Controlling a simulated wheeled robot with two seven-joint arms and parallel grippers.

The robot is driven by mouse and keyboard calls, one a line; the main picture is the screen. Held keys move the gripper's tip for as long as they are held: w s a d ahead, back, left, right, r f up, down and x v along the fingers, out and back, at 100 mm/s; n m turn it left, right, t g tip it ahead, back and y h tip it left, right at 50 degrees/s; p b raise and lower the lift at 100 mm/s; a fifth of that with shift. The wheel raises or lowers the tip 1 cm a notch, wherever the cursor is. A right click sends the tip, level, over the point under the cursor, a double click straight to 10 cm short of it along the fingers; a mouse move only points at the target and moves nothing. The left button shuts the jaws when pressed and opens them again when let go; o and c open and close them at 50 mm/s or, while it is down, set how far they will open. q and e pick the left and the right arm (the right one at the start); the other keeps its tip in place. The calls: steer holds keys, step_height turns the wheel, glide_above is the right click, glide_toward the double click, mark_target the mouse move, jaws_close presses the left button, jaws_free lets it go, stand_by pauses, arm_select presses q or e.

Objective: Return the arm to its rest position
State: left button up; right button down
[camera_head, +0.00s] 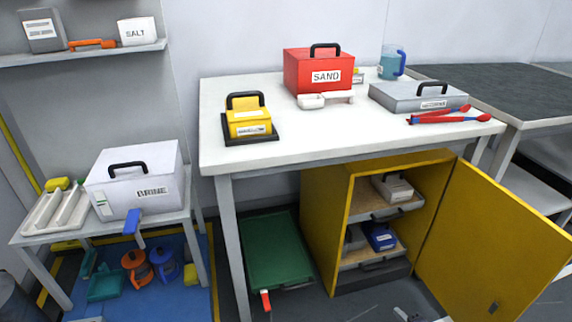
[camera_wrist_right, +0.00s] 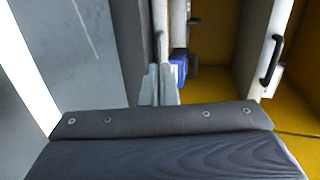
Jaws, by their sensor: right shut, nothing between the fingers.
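My right gripper (camera_head: 408,314) shows only in part at the bottom edge of the head view, low in front of the open yellow cabinet (camera_head: 325,215). In the right wrist view its grey fingers (camera_wrist_right: 160,84) are together with nothing between them. A blue box (camera_head: 380,237) sits inside the cabinet on the lower shelf. It also shows beyond the fingers in the right wrist view (camera_wrist_right: 179,62), apart from them. My left gripper is in neither view. Most of my right arm is out of the head view.
The cabinet door (camera_head: 500,235) stands wide open to the right. A white table (camera_head: 350,138) above it holds a red SAND box (camera_head: 305,75), a yellow box (camera_head: 248,119) and a grey case (camera_head: 400,96). A green tray (camera_head: 275,250) lies left of the cabinet.

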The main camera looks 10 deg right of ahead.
steer(key=w+a+r+n+g+y, duration=0.2)
steer(key=w+a+r+n+y, duration=0.15)
steer(key=r, duration=0.55)
steer(key=w+a+r+n+g+y, duration=0.1)
steer(key=w+a+r+n+y, duration=0.3)
steer(key=r, duration=0.6)
steer(key=s+a+r+n+g, duration=0.2)
steer(key=a+r, duration=0.3)
steer(key=r, duration=0.2)
steer(key=s+a+r+n+g, duration=0.2)
steer(key=a+r+g, duration=0.15)
steer(key=r, duration=0.25)
steer(key=s+a+r+n+g+h, duration=0.1)
steer(key=s+a+r+h, duration=0.1)
steer(key=s+a+r, duration=0.45)
steer(key=s+a+r+n+g+h, duration=0.1)
steer(key=s+a+r+n+h, duration=0.2)
steer(key=s+r, duration=0.7)
steer(key=s+a+f+m+t+h, duration=0.1)
steer(key=s+a+f+t, duration=0.15)
steer(key=s, duration=0.75)
step_height(320, 180, up, 32)
steer(key=p, duration=3.2)
steer(key=shift+d+r+g+p, duration=0.25)
steer(key=shift+d+g+p, duration=0.05)
steer(key=shift+g+p, duration=0.1)
steer(key=shift+s, duration=0.1)
